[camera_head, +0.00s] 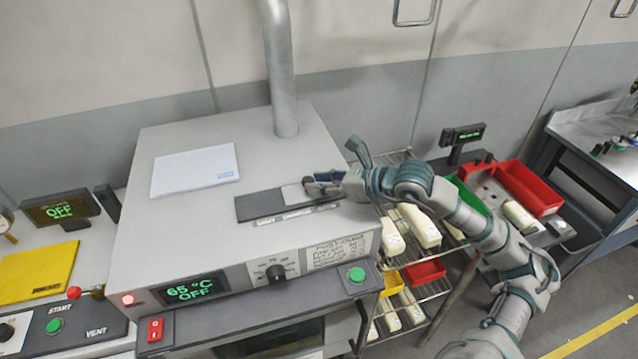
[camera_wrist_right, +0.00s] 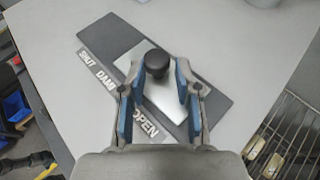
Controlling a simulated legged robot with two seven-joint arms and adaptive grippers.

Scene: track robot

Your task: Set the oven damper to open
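The oven (camera_head: 200,260) is a grey box with a flat top. The damper is a silver sliding plate (camera_head: 293,196) with a black knob (camera_head: 307,184), set on a dark track (camera_head: 258,207). In the right wrist view, the label beside the track reads SHUT at the upper left, DAMPER partly hidden, and OPEN at the lower right. The knob (camera_wrist_right: 157,66) stands near the plate's upper-left part. My right gripper (camera_head: 318,180) is over the track, its fingers open on either side of the knob (camera_wrist_right: 158,72); contact cannot be told. My left gripper is out of view.
A vertical pipe (camera_head: 281,80) rises from the oven top behind the track. A white sheet (camera_head: 195,170) lies left of it. The front panel has a dial (camera_head: 276,274) and a green display (camera_head: 190,289). A wire rack (camera_head: 440,270) stands right of the oven.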

